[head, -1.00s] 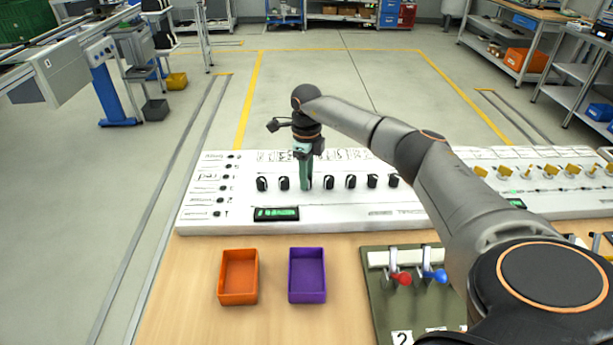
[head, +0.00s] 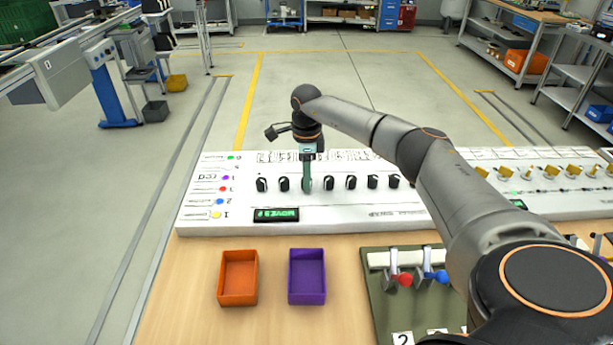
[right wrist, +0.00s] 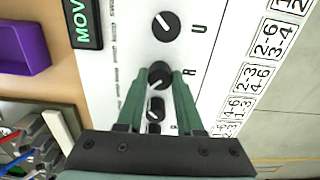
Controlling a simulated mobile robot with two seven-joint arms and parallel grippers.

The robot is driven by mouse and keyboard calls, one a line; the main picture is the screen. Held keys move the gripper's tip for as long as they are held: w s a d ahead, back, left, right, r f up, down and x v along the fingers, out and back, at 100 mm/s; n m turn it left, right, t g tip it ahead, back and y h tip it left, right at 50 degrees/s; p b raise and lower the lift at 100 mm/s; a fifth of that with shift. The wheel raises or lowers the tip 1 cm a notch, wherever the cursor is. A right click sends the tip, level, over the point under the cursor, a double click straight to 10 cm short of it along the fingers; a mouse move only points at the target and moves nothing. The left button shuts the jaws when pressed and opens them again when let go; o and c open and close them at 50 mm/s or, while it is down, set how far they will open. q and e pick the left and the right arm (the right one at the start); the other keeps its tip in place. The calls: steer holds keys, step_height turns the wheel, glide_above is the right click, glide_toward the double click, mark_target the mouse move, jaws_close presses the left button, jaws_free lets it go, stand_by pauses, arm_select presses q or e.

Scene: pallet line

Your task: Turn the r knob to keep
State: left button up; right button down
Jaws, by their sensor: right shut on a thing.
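A white panel (head: 345,222) stands across the back of the wooden table and bears a row of several black knobs. My right gripper (head: 306,184) reaches down onto the third knob from the left. In the right wrist view its green fingers (right wrist: 158,82) are shut on a black knob (right wrist: 159,72) with a white pointer mark. A neighbouring free knob (right wrist: 166,26) shows above it in that view. A green-lit display (head: 276,214) sits below the knobs. My left gripper is not in view.
An orange tray (head: 238,299) and a purple tray (head: 307,298) lie before the panel. A green board with red (head: 403,281) and blue levers stands right of them. A second panel with yellow switches (head: 526,175) is at the right.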

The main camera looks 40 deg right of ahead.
steer(key=c, duration=0.5)
jaws_free()
steer(key=shift+c, duration=0.2)
steer(key=shift+r, duration=0.1)
step_height(320, 180, up, 12)
steer(key=shift+r+b, duration=0.2)
steer(key=shift+b, duration=0.15)
